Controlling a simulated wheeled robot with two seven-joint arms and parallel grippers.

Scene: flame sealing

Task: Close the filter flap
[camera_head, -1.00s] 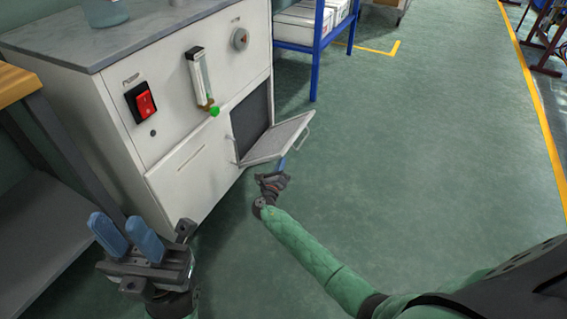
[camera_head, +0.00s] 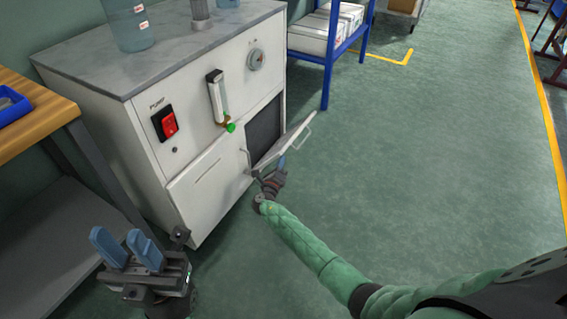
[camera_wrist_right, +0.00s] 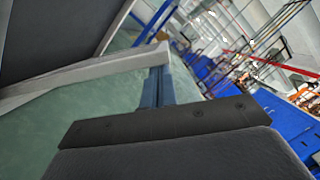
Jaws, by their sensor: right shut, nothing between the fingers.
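The filter flap (camera_head: 284,140) is a white panel with a wire handle, hinged low on the front of the white cabinet (camera_head: 210,185). It stands partly open, tilted outward, and the dark opening (camera_head: 264,128) shows behind it. My right gripper (camera_head: 281,164) is shut and empty, with its blue fingertips at the flap's outer underside. In the right wrist view the shut blue fingers (camera_wrist_right: 158,86) reach the flap's pale edge (camera_wrist_right: 100,68); whether they touch cannot be told for certain. My left gripper (camera_head: 126,247) is at the lower left, its blue fingers apart, holding nothing.
The cabinet front carries a red switch (camera_head: 169,123), a flow meter with a green knob (camera_head: 219,100) and a dial (camera_head: 255,59). A wooden bench (camera_head: 40,125) stands at left, a blue rack (camera_head: 328,50) behind.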

